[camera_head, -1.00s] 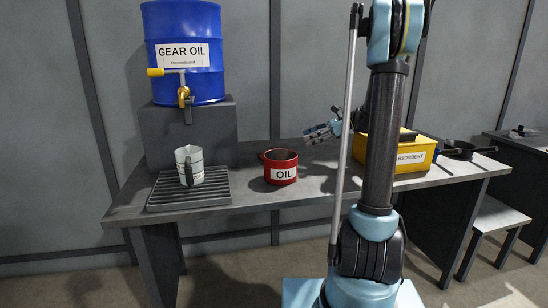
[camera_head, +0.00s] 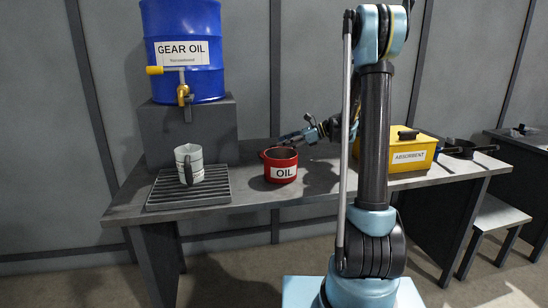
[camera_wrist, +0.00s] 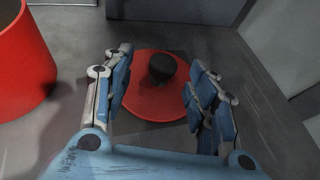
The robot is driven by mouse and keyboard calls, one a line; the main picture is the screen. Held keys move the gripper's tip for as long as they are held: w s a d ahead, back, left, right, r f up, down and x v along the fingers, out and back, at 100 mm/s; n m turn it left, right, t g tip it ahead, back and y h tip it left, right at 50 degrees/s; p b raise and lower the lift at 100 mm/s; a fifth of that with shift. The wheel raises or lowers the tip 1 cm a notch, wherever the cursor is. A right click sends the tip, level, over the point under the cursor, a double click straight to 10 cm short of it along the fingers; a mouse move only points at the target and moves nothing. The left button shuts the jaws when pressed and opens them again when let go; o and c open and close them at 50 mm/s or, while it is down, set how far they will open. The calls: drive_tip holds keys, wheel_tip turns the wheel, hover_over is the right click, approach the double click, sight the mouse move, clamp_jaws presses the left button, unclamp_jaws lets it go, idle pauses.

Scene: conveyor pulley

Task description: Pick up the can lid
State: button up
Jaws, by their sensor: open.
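The can lid (camera_wrist: 150,98) is a flat red disc with a black knob (camera_wrist: 162,68) in the middle. In the wrist view it lies on the grey table between and beyond my open fingers. My gripper (camera_wrist: 160,80) is open and empty, with one finger on each side of the knob. In the head view my gripper (camera_head: 290,138) is just behind and right of the red OIL can (camera_head: 281,165), and the lid is hidden there. The red can also shows at the left edge of the wrist view (camera_wrist: 22,60).
A blue gear oil drum (camera_head: 183,60) with a tap stands on a dark block (camera_head: 215,135) at the left. A measuring jug (camera_head: 190,163) stands on the grate (camera_head: 160,195). A yellow absorbent box (camera_head: 408,165) and a dark pan (camera_head: 465,147) are at the right.

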sight(275, 146)
drive_tip(key=shift+w+x, duration=0.15)
drive_tip(key=shift+x, duration=1.2)
drive_tip(key=shift+w+x, duration=0.1)
drive_tip(key=shift+x, duration=1.25)
drive_tip(key=c, duration=1.2)
